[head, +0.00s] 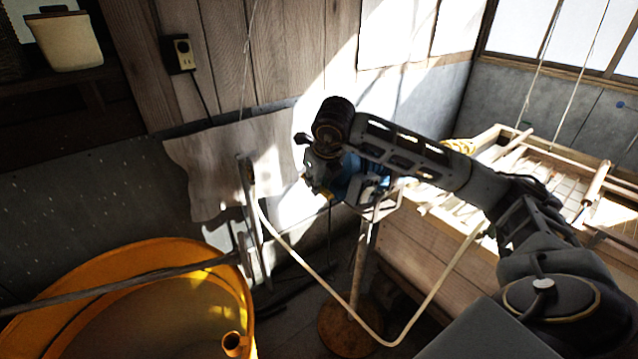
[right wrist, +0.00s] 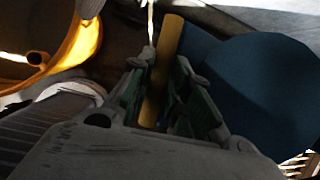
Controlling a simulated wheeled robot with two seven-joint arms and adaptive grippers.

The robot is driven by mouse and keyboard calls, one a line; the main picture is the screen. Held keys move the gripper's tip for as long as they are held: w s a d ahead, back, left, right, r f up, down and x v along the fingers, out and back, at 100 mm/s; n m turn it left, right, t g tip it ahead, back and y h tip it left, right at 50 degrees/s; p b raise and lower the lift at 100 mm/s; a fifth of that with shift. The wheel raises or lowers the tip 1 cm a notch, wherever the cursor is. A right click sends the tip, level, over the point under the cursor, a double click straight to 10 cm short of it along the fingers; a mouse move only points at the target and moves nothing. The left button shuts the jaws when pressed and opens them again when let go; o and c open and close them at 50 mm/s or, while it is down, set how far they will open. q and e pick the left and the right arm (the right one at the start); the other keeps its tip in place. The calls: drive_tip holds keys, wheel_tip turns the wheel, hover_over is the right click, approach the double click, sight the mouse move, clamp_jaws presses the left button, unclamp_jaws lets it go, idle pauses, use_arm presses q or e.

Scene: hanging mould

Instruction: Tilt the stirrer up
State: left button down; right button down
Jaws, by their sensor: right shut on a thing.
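A blue-bodied device, which seems to be the stirrer (head: 353,166), sits on a pale bracket atop a wooden stand (head: 360,262). In the right wrist view its rounded blue body (right wrist: 262,92) fills much of the right side. My right gripper (head: 312,184) is at the device's left side in the head view, partly dark and hard to make out. In the right wrist view the gripper (right wrist: 157,98) is shut on a yellow-brown cylindrical handle (right wrist: 166,48), next to the blue body. How the handle joins the body is hidden. My left gripper is not in view.
A yellow tub (head: 170,247) stands at the lower left, with a grey bar (head: 120,286) across it. An upright wooden piece (head: 252,215) stands by its right rim. A pale cord (head: 315,273) loops below my arm. A wooden frame (head: 580,153) lies at the right.

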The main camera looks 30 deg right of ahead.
drive_tip(key=shift+s+a+f, duration=0.3)
drive_tip(key=shift+a+f, duration=0.1)
drive_tip(key=shift+f, duration=0.25)
drive_tip(key=c, duration=1.5)
unclamp_jaws()
drive_tip(key=shift+o, duration=0.9)
drive_tip(key=shift+w+a, duration=0.1)
drive_tip(key=shift+a, duration=0.15)
drive_tip(key=shift+d, duration=0.3)
drive_tip(key=shift+r, duration=0.1)
drive_tip(key=v, duration=1.2)
drive_tip(key=shift+r, duration=0.35)
drive_tip(key=shift+w+a, duration=0.1)
drive_tip(key=shift+w, duration=0.1)
